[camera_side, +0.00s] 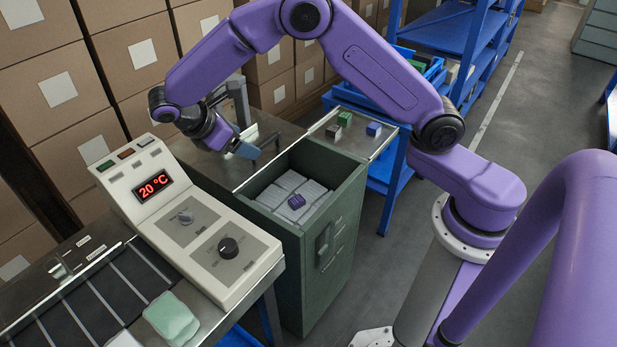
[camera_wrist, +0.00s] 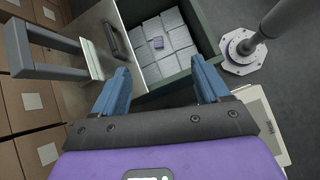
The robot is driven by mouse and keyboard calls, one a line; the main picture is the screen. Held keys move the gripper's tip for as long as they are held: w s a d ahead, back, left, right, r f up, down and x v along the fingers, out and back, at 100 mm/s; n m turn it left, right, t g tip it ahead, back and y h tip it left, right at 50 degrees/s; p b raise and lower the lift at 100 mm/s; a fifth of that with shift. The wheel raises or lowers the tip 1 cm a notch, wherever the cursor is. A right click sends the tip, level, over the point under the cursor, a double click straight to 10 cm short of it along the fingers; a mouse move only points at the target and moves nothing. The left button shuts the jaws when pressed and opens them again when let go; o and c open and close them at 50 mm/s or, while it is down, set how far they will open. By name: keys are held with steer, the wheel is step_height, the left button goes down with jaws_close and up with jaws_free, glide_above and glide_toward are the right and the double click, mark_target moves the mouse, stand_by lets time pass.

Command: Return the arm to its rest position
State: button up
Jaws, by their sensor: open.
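My purple arm (camera_side: 375,75) reaches over from the right of the side view, with its wrist bent down at the left. My gripper (camera_side: 247,150) hangs above the metal worktop, beside the open green drawer. In the wrist view, my gripper (camera_wrist: 162,90) shows two blue fingers set wide apart with nothing between them.
A control panel (camera_side: 190,220) reading 20 °C stands left of the drawer. A conveyor (camera_side: 105,295) with pale green pieces (camera_side: 171,318) lies in front. Small blocks (camera_side: 345,118) sit on the worktop behind. Boxes (camera_side: 55,85) stack at the left; blue shelving (camera_side: 450,30) stands behind.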

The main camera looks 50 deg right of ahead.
steer(key=s+d+r+y, duration=0.1)
steer(key=s+d+y, duration=0.1)
steer(key=s, duration=0.8)
steer(key=s+d+r+m+y, duration=0.1)
steer(key=s+y, duration=0.3)
steer(key=s, duration=0.7)
steer(key=s+d+r+m+t+y, duration=0.1)
steer(key=s+d+r+y, duration=0.1)
steer(key=s, duration=0.8)
steer(key=shift+s+d+r+y, duration=0.35)
steer(key=shift+d+r, duration=0.2)
steer(key=shift+r, duration=0.2)
steer(key=shift+w, duration=0.1)
